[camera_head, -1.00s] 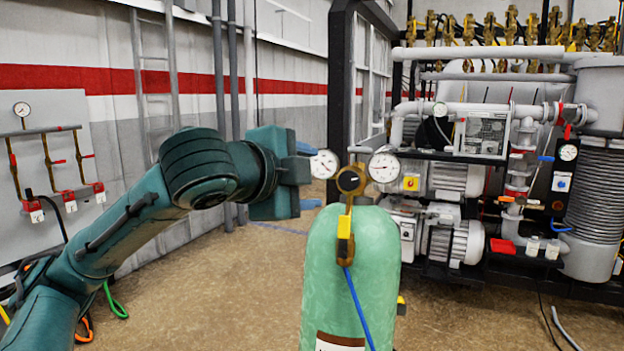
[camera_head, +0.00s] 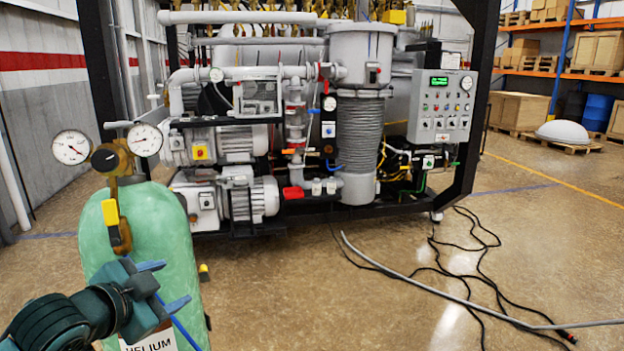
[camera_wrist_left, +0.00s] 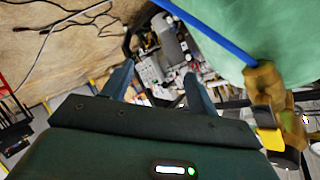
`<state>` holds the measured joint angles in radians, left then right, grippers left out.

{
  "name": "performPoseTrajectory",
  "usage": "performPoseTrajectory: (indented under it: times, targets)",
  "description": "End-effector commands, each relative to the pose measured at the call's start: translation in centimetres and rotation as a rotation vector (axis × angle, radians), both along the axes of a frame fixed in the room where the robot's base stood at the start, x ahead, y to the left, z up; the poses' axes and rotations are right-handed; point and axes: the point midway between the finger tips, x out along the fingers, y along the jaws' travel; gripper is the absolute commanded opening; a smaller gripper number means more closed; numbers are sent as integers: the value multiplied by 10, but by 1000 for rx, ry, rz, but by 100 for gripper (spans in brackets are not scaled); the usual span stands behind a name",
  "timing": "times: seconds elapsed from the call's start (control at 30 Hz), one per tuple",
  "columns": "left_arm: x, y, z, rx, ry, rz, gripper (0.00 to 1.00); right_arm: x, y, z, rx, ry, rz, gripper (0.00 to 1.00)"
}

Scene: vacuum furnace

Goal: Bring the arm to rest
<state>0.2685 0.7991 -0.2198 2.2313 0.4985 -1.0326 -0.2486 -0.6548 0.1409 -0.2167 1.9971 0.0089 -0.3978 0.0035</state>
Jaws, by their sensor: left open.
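My left arm comes in at the lower left of the head view. Its gripper (camera_head: 166,286) is in front of the green helium cylinder (camera_head: 150,225), low on its body and below the valve. The two blue fingers are apart with nothing between them. In the left wrist view the fingers (camera_wrist_left: 160,88) also stand apart and empty. The cylinder (camera_wrist_left: 245,25) fills the upper right there, with its brass valve (camera_wrist_left: 265,85) and blue hose (camera_wrist_left: 210,32) close by. I cannot tell whether the gripper touches the cylinder. My right gripper is not in view.
Two gauges (camera_head: 71,147) top the cylinder's regulator. The furnace's pumps (camera_head: 225,170) and black frame stand behind it. A control box (camera_head: 441,105) is at the right. A grey hose (camera_head: 440,290) and black cables (camera_head: 475,250) lie on the floor.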

Motion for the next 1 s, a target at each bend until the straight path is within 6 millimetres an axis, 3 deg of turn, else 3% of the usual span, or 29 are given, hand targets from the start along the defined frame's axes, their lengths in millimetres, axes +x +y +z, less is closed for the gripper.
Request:
performPoseTrajectory:
  times: [0.03, 0.17, 0.3, 0.4, 0.5, 0.6, 0.7, 1.0]
  targets:
    - [-6, -11, -40, -75, 49, 9, 59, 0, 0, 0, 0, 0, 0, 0]
    - [-31, -33, -123, -237, 133, 58, 59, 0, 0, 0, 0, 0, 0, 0]
    - [-79, -55, -206, -387, 226, 141, 59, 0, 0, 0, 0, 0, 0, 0]
    - [-121, -70, -253, -467, 286, 208, 59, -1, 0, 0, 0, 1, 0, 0]
    - [-161, -83, -287, -526, 332, 267, 59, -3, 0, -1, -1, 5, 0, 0]
    - [-190, -91, -307, -563, 364, 310, 59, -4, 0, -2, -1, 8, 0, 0]
    - [-207, -96, -317, -581, 381, 334, 59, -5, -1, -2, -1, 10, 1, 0]
    - [-212, -98, -320, -587, 384, 341, 59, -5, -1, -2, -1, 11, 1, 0]
